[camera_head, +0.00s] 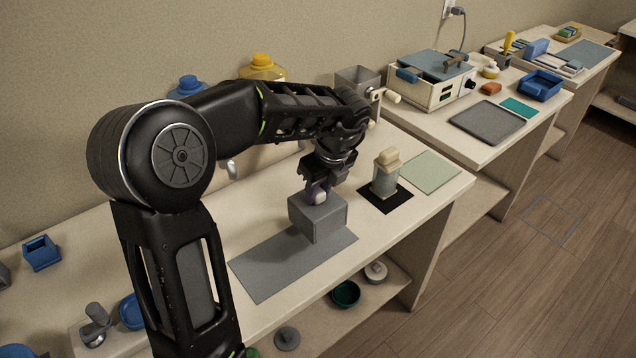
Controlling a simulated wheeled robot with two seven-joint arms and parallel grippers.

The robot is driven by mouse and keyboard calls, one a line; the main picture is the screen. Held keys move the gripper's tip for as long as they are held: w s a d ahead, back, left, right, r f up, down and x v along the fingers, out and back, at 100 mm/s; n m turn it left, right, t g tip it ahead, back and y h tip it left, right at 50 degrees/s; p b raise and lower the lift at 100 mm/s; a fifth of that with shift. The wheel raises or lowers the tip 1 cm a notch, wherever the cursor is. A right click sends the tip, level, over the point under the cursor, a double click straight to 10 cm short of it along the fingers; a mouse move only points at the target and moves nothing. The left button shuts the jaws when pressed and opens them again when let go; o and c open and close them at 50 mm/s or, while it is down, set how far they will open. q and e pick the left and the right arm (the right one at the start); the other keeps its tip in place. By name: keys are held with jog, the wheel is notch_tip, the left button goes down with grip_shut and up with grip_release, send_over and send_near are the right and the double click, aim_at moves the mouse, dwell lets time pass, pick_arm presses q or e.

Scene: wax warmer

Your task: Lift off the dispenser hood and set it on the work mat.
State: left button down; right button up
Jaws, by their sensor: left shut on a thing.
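The dispenser hood, a grey box (318,218) with a pale knob on top, is at the far right end of the grey work mat (270,267). My left gripper (319,190) is above the hood and shut on its knob. The hood looks upright. I cannot tell whether its underside touches the mat or hangs just above it. A glass dispenser with a cream top (385,172) stands uncovered on a black square pad (399,200), to the right of the hood. My right gripper is not in view.
A pale green mat (432,172) lies right of the black pad. A grey metal container (357,80) stands behind, near the wall, partly hidden by my arm. A white warmer box (430,85) stands on the farther bench. The near part of the work mat is clear.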

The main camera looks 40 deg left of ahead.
aim_at(318, 204)
pick_arm(q)
jog(key=shift+w+a+f, duration=0.15)
jog(key=shift+f, duration=0.05)
jog(key=shift+f, duration=0.45)
jog(key=shift+f+b, duration=1)
jog(key=shift+f, duration=0.8)
jog(key=shift+r+p, duration=0.1)
jog(key=shift+p, duration=0.25)
